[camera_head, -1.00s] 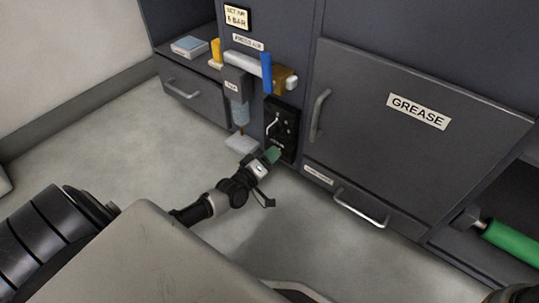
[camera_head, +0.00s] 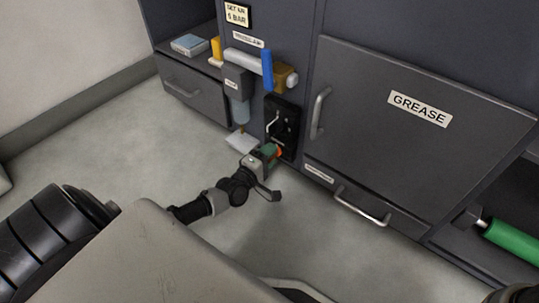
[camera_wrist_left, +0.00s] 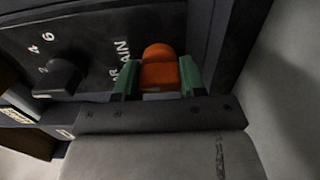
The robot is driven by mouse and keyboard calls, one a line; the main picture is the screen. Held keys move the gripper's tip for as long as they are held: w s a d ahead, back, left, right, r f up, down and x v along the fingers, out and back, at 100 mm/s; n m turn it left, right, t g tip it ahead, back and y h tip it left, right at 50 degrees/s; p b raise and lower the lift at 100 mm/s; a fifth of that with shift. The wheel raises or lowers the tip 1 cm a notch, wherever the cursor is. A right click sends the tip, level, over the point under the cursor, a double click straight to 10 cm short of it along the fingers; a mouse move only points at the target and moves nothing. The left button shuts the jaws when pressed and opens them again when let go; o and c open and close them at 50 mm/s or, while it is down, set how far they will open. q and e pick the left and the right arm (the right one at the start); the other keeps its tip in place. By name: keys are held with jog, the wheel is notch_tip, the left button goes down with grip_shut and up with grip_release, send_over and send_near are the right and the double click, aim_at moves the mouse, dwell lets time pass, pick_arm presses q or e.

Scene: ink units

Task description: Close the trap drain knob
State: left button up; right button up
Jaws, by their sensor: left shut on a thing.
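The orange trap drain knob (camera_wrist_left: 160,72) sits on the black panel (camera_wrist_left: 100,35), with the letters "AIN" readable beside it. In the head view a small part of the knob (camera_head: 279,151) shows at the bottom of the panel, past my gripper. My left gripper (camera_head: 270,152) reaches the panel from below left. In the left wrist view its two green fingers (camera_wrist_left: 157,80) stand on either side of the knob, shut on it. My right gripper is not in view.
A black dial (camera_wrist_left: 58,77) with numbers is beside the knob. A clear bowl (camera_head: 239,112) hangs left of the panel, near a blue lever (camera_head: 267,70). The GREASE door (camera_head: 420,130) and its handle (camera_head: 319,113) are to the right. Floor below is clear.

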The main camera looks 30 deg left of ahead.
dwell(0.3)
pick_arm(q)
jog(key=o, duration=0.9)
jog(key=shift+s, duration=0.35)
jog(key=s+p, duration=0.1)
jog(key=s, duration=0.2)
jog(key=s+p, duration=0.2)
jog(key=s, duration=0.1)
jog(key=s+p, duration=0.2)
jog(key=s, duration=0.2)
jog(key=shift+s+a, duration=0.1)
jog(key=shift+a, duration=0.3)
